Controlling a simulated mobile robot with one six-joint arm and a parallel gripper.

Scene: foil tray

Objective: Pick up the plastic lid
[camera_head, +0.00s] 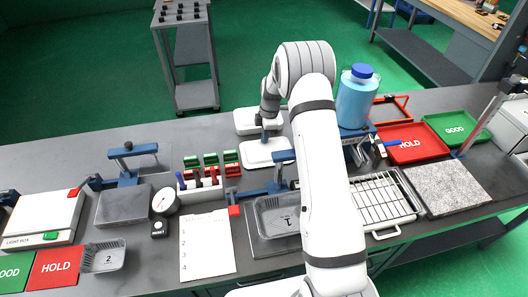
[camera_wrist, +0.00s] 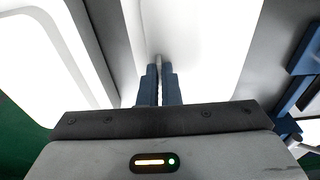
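Two white, flat, rounded rectangular pieces that look like lids lie at the back middle of the bench in the head view: a rear one (camera_head: 246,122) and a front one (camera_head: 262,154). I cannot tell which is the plastic lid. My gripper (camera_head: 265,137) points down at the gap between them, its tip close to the back edge of the front piece. In the wrist view, my gripper (camera_wrist: 158,64) has its blue fingers close together in front of one bright white panel (camera_wrist: 205,45). Another white panel (camera_wrist: 50,55) lies to the left. Nothing is clearly held.
A blue-capped container (camera_head: 356,100) stands right of my arm. A blue-armed fixture (camera_head: 262,190) and a foil tray (camera_head: 277,216) lie in front. Red and green blocks (camera_head: 211,160) and a round gauge (camera_head: 163,200) are to the left. The bench's back left is clear.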

